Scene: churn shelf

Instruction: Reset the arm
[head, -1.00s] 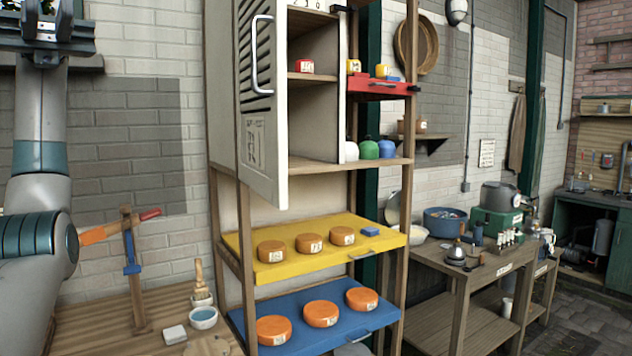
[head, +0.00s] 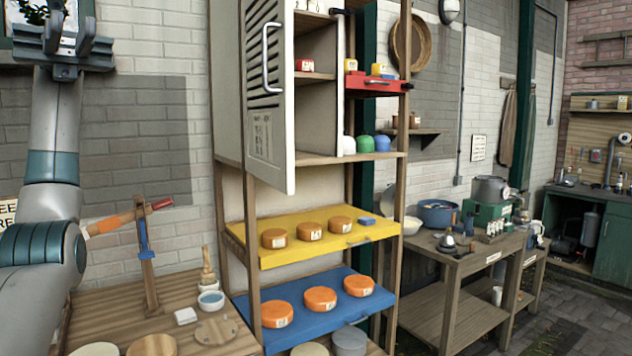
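My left arm rises along the left edge of the head view. Its gripper (head: 67,32) points up, with its two fingers apart and nothing between them. It is in front of the wall and window corner, well left of the shelf and touching nothing. My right arm and gripper are not in view.
The shelf's white louvred door (head: 268,95) stands open toward me. Orange cheese wheels lie on a yellow tray (head: 268,259) and a blue tray (head: 345,322). A wooden table (head: 110,307) with a clamp stand (head: 147,262) is at lower left. A workbench (head: 440,262) stands right.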

